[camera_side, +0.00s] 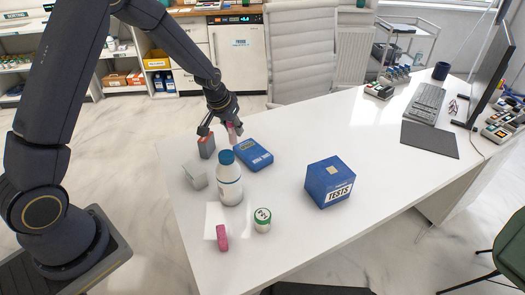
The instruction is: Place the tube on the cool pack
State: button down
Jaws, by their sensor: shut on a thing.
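My gripper (229,129) is over the far left part of the white desk, pointing down. It is shut on a small pinkish thing, which looks like the tube (232,133); the gripper partly hides it. The blue flat pack (253,154), which looks like the cool pack, lies on the desk just right of and below the gripper in the picture. The held tube appears near the pack's upper left edge. I cannot tell its exact height, or whether it touches anything.
A white bottle with a blue cap (230,185) stands close in front of the pack. Left are a grey-and-red box (206,146) and a grey box (195,175). The desk's middle is clear.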

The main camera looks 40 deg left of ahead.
aim_at(230, 135)
jog(key=s+r, duration=0.1)
jog(key=s, duration=0.1)
jog(key=s+d+r, duration=0.1)
jog(key=s+r, duration=0.1)
jog(key=shift+s+r, duration=0.1)
jog(key=shift+r, duration=0.2)
jog(key=w+f, duration=0.3)
jog(key=w, duration=0.1)
jog(key=w+a+f, duration=0.1)
jog(key=w+f, duration=0.2)
jog(key=w, duration=0.2)
jog(key=w+f, duration=0.3)
jog(key=w, duration=0.1)
jog(key=shift+w+a+f, duration=0.2)
jog(key=shift+a+f, duration=0.1)
jog(key=shift+a, duration=0.05)
jog(key=shift+w+f, duration=0.1)
jog(key=shift+f, duration=1.5)
jog(key=shift+f, duration=0.1)
